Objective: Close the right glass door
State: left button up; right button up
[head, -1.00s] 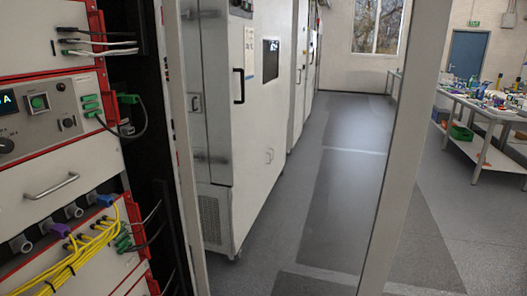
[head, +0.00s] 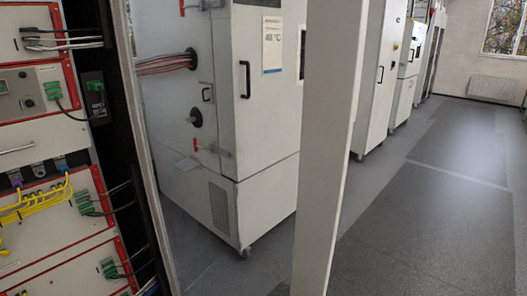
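The right glass door (head: 328,130) stands open beside the equipment rack (head: 35,140) in the head view. Its thick white outer upright runs from top to bottom near the middle of the picture. A thinner light upright (head: 140,150) stands along the dark rack edge on the left. The clear pane between them shows white cabinets behind it. The top and bottom of the door are outside the picture. No handle on the door is visible. Neither of my grippers shows in the head view, and I see nothing touching the door.
Green connectors (head: 52,90), yellow cables (head: 38,203) and a metal handle (head: 15,150) show on the rack front. A large white cabinet (head: 268,190) stands beyond the pane. Grey floor (head: 430,220) is clear on the right.

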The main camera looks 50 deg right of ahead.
aim_at(334, 37)
jog(key=k+l, duration=0.1)
jog(key=l, duration=0.3)
jog(key=k+l+u, duration=0.1)
jog(key=l, duration=0.3)
jog(key=k+l, duration=0.15)
jog(key=l, duration=0.2)
jog(key=k+l+u, duration=0.15)
jog(key=l, duration=0.25)
jog(key=k+l, duration=0.15)
jog(key=l, duration=0.25)
jog(key=k+l+u, duration=0.1)
jog(key=l, duration=0.25)
jog(key=k, duration=0.05)
